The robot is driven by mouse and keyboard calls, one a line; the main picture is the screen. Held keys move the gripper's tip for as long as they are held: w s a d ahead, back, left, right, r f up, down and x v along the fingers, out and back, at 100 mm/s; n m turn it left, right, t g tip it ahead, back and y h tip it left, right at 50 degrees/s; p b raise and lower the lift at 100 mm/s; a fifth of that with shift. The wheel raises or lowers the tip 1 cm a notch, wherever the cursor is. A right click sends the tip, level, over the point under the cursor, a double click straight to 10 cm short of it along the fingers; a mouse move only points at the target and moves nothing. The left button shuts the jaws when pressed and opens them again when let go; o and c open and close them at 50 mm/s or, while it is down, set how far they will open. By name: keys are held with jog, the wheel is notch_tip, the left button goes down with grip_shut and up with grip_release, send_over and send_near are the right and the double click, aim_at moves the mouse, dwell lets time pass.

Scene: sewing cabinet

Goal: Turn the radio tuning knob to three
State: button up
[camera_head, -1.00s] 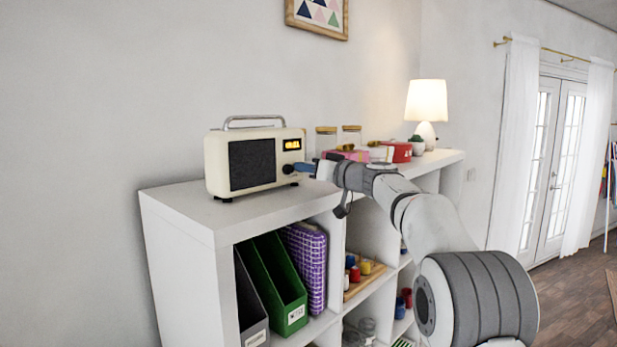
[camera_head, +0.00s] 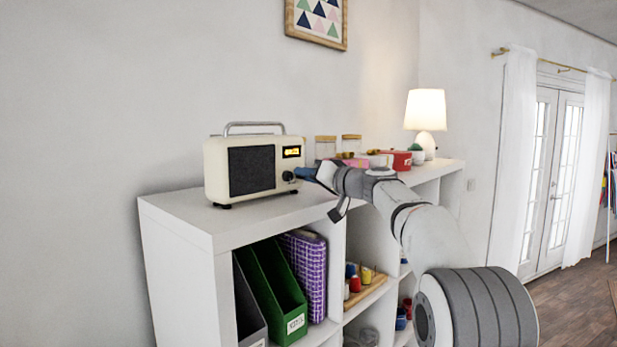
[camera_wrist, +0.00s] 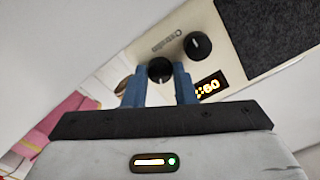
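The cream radio (camera_head: 214,170) stands on top of the white shelf, with a dark speaker panel and a lit amber display. The wrist view shows it tilted, with its display (camera_wrist: 208,88) partly cut off by my gripper. It has two black knobs: one nearer the speaker (camera_wrist: 198,45) and one farther from it (camera_wrist: 159,69). My gripper (camera_wrist: 160,75) has its blue fingers apart, one on each side of the farther knob. A firm hold on it does not show. In the head view my gripper (camera_head: 304,173) reaches the radio's right front; the farther knob appears hidden there.
The white shelf (camera_head: 180,215) holds green (camera_head: 283,290) and purple (camera_head: 305,275) files below. Jars, a red box (camera_head: 402,160) and a lit lamp (camera_head: 425,110) stand right of the radio, behind my arm. The shelf top left of the radio is clear.

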jog(key=shift+o, duration=0.9)
jog(key=shift+s+d+f, duration=0.1)
jog(key=shift+d, duration=0.1)
jog(key=b+v, duration=0.4)
jog(key=v, duration=0.2)
jog(key=shift+s+d, duration=0.1)
jog(key=shift+d, duration=0.15)
jog(key=shift+s+d, duration=0.35)
